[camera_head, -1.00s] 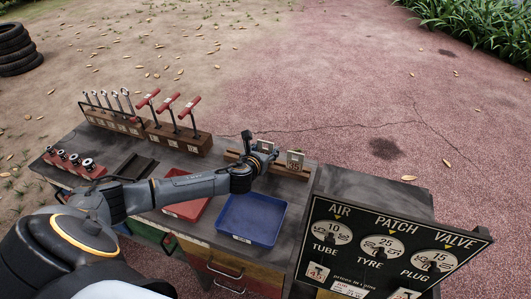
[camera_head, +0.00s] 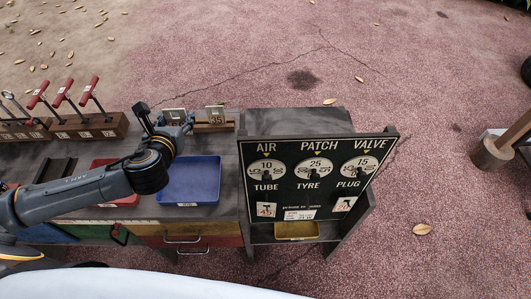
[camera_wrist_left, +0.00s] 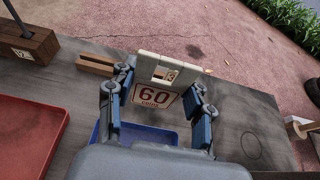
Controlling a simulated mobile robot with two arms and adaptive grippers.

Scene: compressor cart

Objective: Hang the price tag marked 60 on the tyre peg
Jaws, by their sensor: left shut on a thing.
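My left gripper (camera_wrist_left: 157,108) is shut on the white price tag marked 60 (camera_wrist_left: 153,95), which shows between its fingers in the left wrist view. In the head view this gripper (camera_head: 178,120) is over the back of the cart top, by the tag rack, and the number of its tag cannot be read. The black price board (camera_head: 297,190) stands at the right end of the cart. My right gripper is not in view.
A tag marked 35 (camera_head: 216,115) stands in the wooden rack (camera_head: 215,127). A blue tray (camera_head: 190,180) and a red tray (camera_head: 112,165) lie in front. Red-handled tools (camera_head: 90,128) stand at left. Tags marked 45 (camera_head: 265,209) and 20 (camera_head: 344,204) are low on the board.

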